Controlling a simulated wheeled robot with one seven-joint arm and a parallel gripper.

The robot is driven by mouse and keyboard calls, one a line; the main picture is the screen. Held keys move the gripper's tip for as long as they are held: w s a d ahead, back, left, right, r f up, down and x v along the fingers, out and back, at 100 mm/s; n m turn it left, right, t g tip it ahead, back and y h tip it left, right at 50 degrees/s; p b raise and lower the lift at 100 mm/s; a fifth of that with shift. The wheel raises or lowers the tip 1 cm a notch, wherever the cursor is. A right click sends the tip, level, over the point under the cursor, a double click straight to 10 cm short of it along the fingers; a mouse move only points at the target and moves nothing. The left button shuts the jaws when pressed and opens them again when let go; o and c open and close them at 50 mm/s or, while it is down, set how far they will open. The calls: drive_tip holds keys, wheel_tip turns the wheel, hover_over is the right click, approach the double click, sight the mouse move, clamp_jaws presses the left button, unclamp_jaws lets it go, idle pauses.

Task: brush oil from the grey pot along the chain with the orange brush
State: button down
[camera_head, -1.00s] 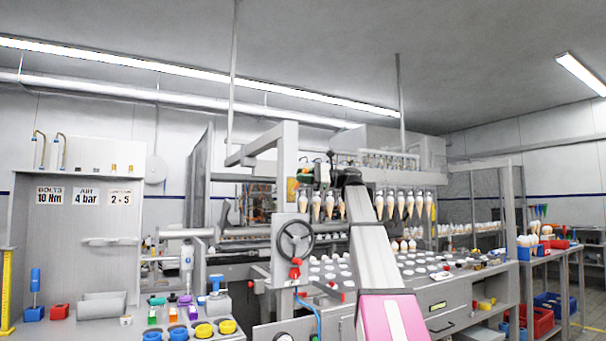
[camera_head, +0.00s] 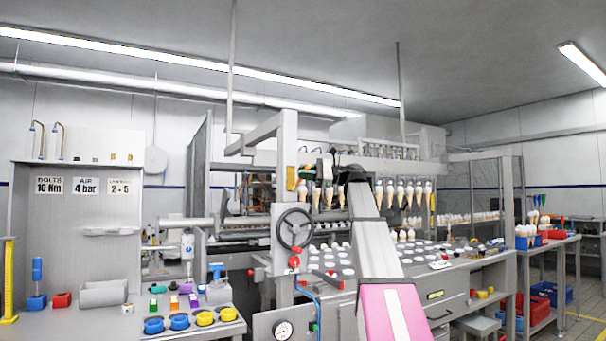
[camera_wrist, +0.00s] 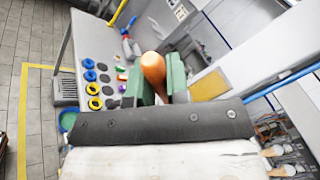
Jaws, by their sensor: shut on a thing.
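My gripper (camera_wrist: 157,78) has green fingers and is shut on the orange brush (camera_wrist: 153,66), whose rounded orange-brown end shows between them in the wrist view. In the head view my gripper (camera_head: 322,170) is small and dark, raised in front of the cone machine, and the brush cannot be made out there. A small grey container (camera_head: 218,293) with a blue-topped thing at it stands at the right of the left bench; I cannot tell whether it is the grey pot. The chain cannot be made out in either view.
The left bench (camera_head: 70,322) holds blue and yellow rings (camera_head: 179,321), a grey bin (camera_head: 103,293) and a blue-handled tool (camera_head: 37,278). A handwheel (camera_head: 295,228) and a pressure gauge (camera_head: 283,330) are on the machine. Cones (camera_head: 407,195) hang in a row behind my arm.

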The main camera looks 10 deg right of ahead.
drive_tip(key=shift+s+d, duration=0.25)
drive_tip(key=shift+s, duration=0.45)
drive_tip(key=shift+s+d, duration=0.2)
drive_tip(key=shift+s, duration=0.55)
drive_tip(key=shift+s+d, duration=0.25)
drive_tip(key=shift+s, duration=0.45)
drive_tip(key=shift+s, duration=0.1)
drive_tip(key=shift+s+d, duration=0.25)
drive_tip(key=shift+s, duration=0.4)
drive_tip(key=shift+s+d, duration=0.2)
drive_tip(key=shift+s, duration=0.45)
